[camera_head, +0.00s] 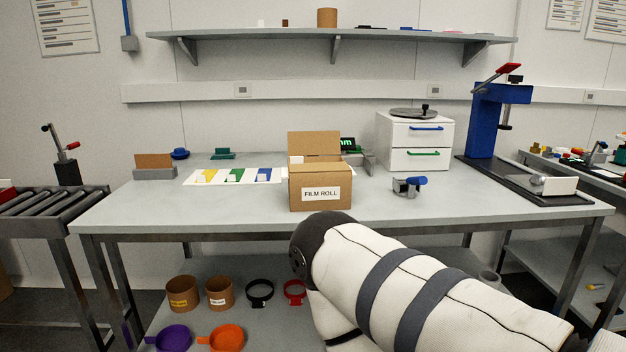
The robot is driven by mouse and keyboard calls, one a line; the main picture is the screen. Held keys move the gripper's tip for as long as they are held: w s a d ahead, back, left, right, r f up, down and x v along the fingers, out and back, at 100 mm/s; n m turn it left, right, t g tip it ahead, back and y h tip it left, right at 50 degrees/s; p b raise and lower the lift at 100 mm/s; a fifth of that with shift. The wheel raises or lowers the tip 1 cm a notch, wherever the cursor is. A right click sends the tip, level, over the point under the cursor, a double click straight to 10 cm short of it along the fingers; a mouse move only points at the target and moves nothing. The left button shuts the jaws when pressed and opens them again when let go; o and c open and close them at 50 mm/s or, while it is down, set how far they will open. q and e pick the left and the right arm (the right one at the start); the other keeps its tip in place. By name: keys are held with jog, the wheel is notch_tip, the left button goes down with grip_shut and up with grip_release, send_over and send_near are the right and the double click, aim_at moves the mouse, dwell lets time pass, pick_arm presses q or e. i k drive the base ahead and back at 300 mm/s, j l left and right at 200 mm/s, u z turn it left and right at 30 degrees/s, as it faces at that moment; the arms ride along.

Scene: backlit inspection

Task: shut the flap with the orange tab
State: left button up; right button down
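A brown cardboard box labelled FILM ROLL (320,189) stands on the grey workbench (250,210), near its front edge in the middle. Its back flap (314,143) stands up, so the box looks open at the top. Something white shows just inside its left side. I cannot make out an orange tab on the box. One of my arms comes in from the lower right, with its dark rounded joint in front of the bench edge below the box. Neither of my grippers is in view.
A white drawer unit (415,140) stands behind right, and a blue press (490,120) at far right. A small blue-topped clamp (408,186) sits right of the box. A white sheet with coloured pieces (232,176) lies left. The bench's front left is clear.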

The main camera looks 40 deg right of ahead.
aim_at(315, 142)
jog(key=l, duration=1.1)
jog(key=i+l, duration=0.1)
jog(key=l, duration=0.95)
jog(key=i+u, duration=0.05)
